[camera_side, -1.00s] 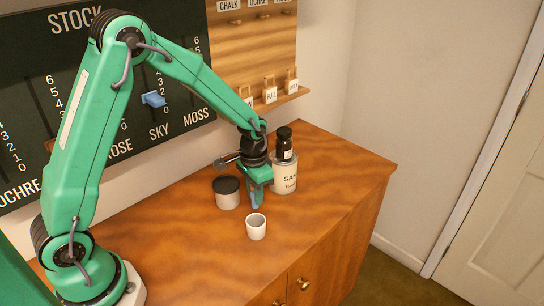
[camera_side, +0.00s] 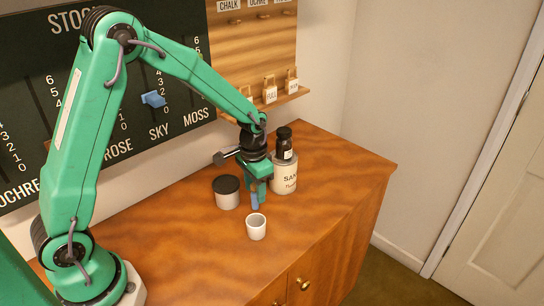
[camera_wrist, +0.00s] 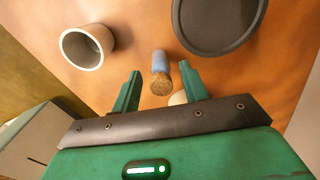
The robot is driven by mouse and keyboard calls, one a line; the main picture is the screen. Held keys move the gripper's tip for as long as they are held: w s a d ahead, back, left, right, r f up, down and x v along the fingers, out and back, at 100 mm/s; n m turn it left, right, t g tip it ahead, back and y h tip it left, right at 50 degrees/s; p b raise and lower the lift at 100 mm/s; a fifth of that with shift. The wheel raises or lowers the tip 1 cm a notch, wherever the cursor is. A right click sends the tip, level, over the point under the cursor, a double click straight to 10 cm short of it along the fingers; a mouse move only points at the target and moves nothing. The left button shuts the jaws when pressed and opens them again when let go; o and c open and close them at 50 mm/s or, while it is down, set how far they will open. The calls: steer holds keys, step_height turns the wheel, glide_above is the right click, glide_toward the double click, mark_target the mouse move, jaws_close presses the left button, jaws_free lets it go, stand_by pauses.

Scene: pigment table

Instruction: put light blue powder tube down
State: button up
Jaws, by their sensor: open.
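The light blue powder tube (camera_side: 254,200) stands on the wooden cabinet top, between the dark-lidded jar and the white cup. In the wrist view, the tube (camera_wrist: 158,62) shows its cork end towards me and its blue body beyond. My gripper (camera_side: 257,188) is just above and around the tube's upper end. In the wrist view my gripper (camera_wrist: 160,68) is open, with one finger on each side of the tube and a gap to both. The tube's foot is partly hard to make out in the side view.
The white cup (camera_side: 256,230) stands close in front. Free cabinet top lies further right. The stock board (camera_side: 90,85) stands behind.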

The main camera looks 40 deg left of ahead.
step_height(320, 180, up, 10)
steer(key=shift+r, duration=0.2)
stand_by(0.8)
steer(key=s+r+n+t, duration=0.1)
steer(key=s+r, duration=0.4)
steer(key=s, duration=0.5)
steer(key=s+r+n+t, duration=0.1)
steer(key=s+r+t, duration=0.3)
steer(key=s, duration=0.6)
steer(key=shift+s+a+r+t, duration=0.15)
steer(key=shift+a+r+t, duration=0.15)
steer(key=shift+r, duration=0.15)
steer(key=shift+o, duration=0.5)
